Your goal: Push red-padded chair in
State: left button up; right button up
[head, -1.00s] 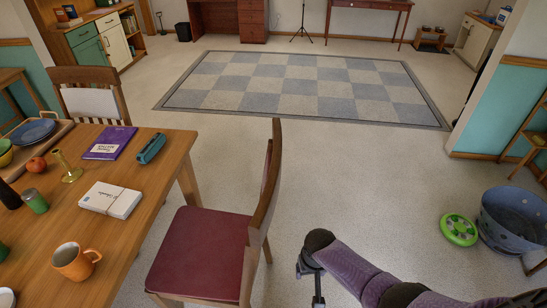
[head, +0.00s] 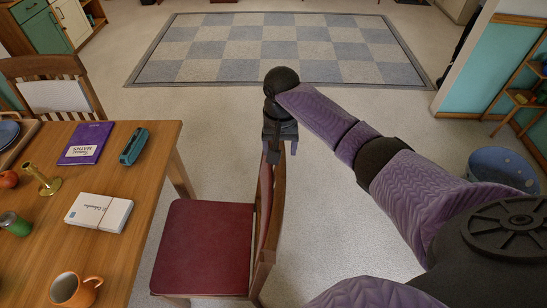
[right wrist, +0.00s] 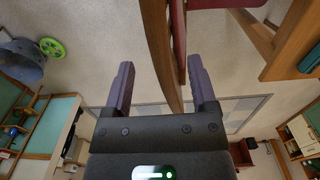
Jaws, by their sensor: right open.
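The red-padded chair (head: 205,245) stands at the right side of the wooden table (head: 148,200), with its seat beside the table edge and its wooden back on the far side from the table. My right gripper (head: 280,150) is at the top of the chair back in the head view. In the right wrist view my right gripper (right wrist: 163,82) is open, with the wooden back (right wrist: 158,45) passing between its two fingers. Gaps show on both sides, and I cannot tell whether either finger touches the wood. My left gripper is not in view.
A second wooden chair (head: 55,95) stands at the table's far side. On the table are a purple book (head: 86,143), a teal case (head: 133,145), a white box (head: 98,212) and an orange mug (head: 76,289). A blue tub (head: 502,168) stands right. Floor beyond the chair is clear.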

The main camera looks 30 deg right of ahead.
aim_at(280, 166)
notch_tip(280, 166, down, 6)
jog(key=shift+s+f+b, duration=0.1)
jog(key=shift+f+b, duration=0.15)
jog(key=shift+b, duration=0.65)
jog(key=shift+f, duration=0.5)
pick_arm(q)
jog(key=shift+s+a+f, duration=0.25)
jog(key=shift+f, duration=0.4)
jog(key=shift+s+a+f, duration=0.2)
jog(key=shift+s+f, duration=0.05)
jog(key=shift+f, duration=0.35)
pick_arm(e)
jog(key=c, duration=0.3)
grip_shut()
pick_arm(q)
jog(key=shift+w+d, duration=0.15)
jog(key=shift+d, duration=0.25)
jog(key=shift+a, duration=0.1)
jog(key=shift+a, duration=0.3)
